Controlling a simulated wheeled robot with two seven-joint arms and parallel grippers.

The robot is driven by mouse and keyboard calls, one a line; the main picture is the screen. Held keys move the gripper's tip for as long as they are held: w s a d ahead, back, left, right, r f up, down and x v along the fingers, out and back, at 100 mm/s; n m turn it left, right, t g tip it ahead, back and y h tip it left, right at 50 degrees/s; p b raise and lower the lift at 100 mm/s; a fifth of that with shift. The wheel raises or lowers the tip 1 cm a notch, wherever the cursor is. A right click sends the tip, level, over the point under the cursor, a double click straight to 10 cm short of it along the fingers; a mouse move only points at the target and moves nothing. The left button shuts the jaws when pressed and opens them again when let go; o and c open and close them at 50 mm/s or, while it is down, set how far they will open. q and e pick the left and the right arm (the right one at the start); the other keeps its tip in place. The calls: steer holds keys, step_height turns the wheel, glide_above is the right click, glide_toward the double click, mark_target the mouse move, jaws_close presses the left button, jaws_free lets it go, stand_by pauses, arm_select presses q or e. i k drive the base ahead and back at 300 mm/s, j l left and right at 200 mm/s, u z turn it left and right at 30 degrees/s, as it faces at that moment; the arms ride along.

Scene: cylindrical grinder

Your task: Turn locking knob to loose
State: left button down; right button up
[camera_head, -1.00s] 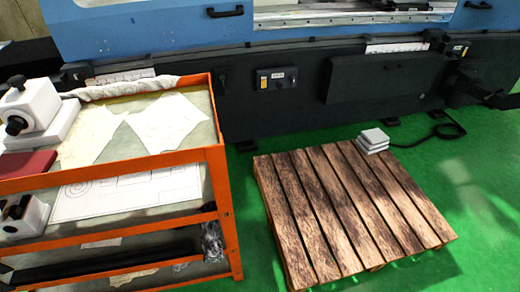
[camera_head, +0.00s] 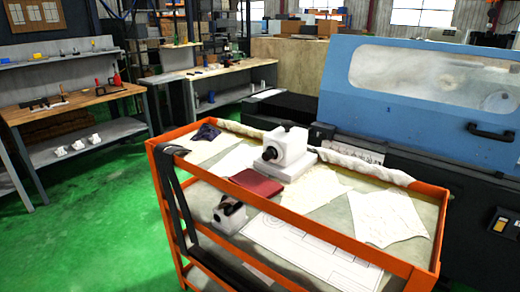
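A white block-shaped device (camera_head: 286,146) with a black round knob (camera_head: 270,154) on its left-facing side stands on a white base on top of the orange cart (camera_head: 290,212). A second, smaller white device (camera_head: 229,214) with a dark part on top sits nearer the front edge of the cart. I cannot tell which knob is the locking knob or how it is set. The blue grinder (camera_head: 420,95) stands behind the cart at right. Neither of my grippers is in view.
A dark red book (camera_head: 256,184), papers (camera_head: 390,217) and a dark cloth (camera_head: 205,132) lie on the cart. A dark strap (camera_head: 177,200) hangs over its left end. Workbenches (camera_head: 75,102) stand at back left. Green floor (camera_head: 100,215) left of the cart is clear.

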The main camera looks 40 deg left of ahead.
mark_target(287, 125)
steer(key=u, duration=1.05)
steer(key=i+j, duration=0.1)
steer(key=j, duration=0.15)
